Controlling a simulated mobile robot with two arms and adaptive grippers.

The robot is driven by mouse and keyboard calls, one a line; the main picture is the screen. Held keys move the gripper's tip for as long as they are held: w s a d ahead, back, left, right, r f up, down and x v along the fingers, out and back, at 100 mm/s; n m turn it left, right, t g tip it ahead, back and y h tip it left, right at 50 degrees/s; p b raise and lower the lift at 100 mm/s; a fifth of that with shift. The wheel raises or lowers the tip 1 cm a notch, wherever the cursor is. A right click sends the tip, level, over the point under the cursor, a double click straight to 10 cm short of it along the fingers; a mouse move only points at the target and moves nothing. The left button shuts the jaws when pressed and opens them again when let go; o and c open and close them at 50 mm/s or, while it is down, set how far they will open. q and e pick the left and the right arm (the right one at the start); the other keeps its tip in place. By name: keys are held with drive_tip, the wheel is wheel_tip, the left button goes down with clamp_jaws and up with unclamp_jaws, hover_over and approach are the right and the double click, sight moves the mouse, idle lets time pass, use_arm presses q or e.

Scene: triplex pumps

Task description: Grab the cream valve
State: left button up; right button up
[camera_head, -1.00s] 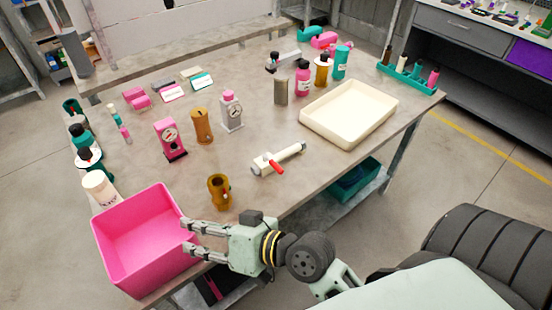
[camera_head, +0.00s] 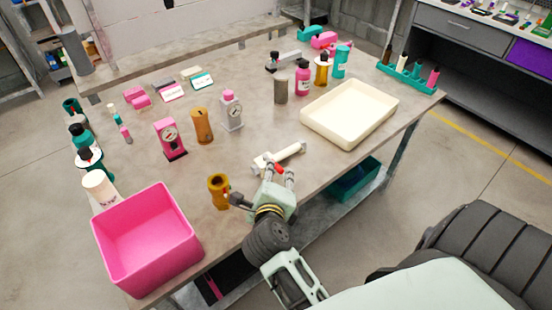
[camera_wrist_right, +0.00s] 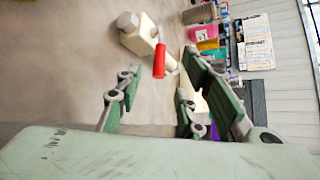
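The cream valve (camera_head: 290,151) lies on the table near its front edge in the head view. It has a cream body, grey ends and a red handle (camera_head: 280,168). In the right wrist view the valve (camera_wrist_right: 143,36) is ahead of the fingers, with its red handle (camera_wrist_right: 160,61) pointing toward my gripper. My right gripper (camera_head: 279,172) is at the near side of the valve, fingers apart and pointing at it. The fingers (camera_wrist_right: 162,78) are open and nothing is held between them. Whether they touch the valve cannot be told. My left gripper is not in view.
A brown-gold fitting (camera_head: 219,190) stands just left of my right gripper. A pink bin (camera_head: 150,240) is at the front left corner. A cream tray (camera_head: 318,131) lies to the right behind. Pumps and bottles stand farther back.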

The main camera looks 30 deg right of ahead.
sight(276, 168)
drive_tip(key=x, duration=0.7)
drive_tip(key=shift+w+d+f, duration=0.15)
drive_tip(key=shift+d+f, duration=0.1)
clamp_jaws()
drive_tip(key=shift+r, duration=0.1)
